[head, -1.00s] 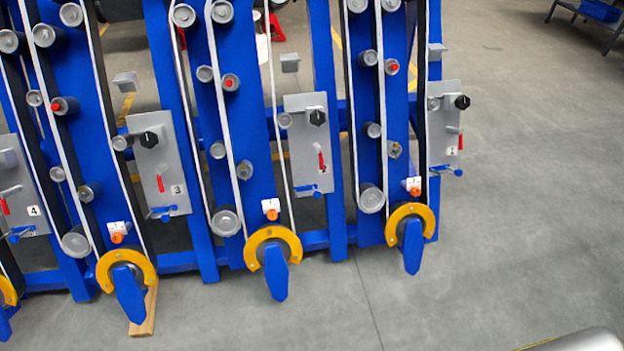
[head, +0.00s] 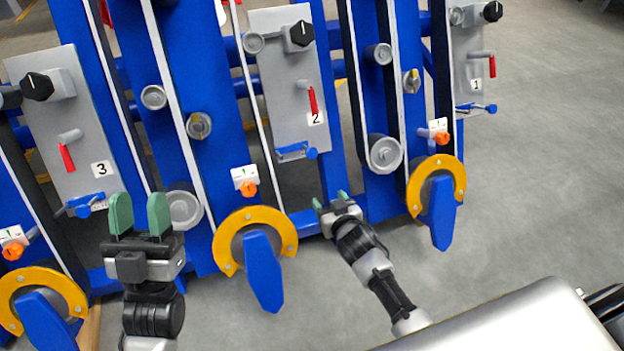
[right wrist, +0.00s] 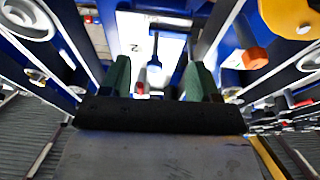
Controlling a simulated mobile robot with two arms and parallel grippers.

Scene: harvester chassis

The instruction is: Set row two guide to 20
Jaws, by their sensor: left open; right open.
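The grey row-two panel (head: 285,90), labelled 2, stands upright in the middle of the head view. I cannot tell which part is the guide, and no scale is readable. My right gripper (head: 330,200) is open and empty, just below the panel in the picture. In the right wrist view the panel (right wrist: 128,28) and blue handle (right wrist: 156,62) show beyond the open fingers. My left gripper (head: 139,215) is open and empty, lower left, below panel 3.
Panel 3 (head: 70,125) is at the left, panel 1 (head: 470,70) at the right. Blue posts, belts and rollers stand between them. An orange knob (head: 249,188) sits above a yellow ring (head: 286,226) with a blue pointed piece (head: 262,270). Clear floor (head: 560,180) lies right.

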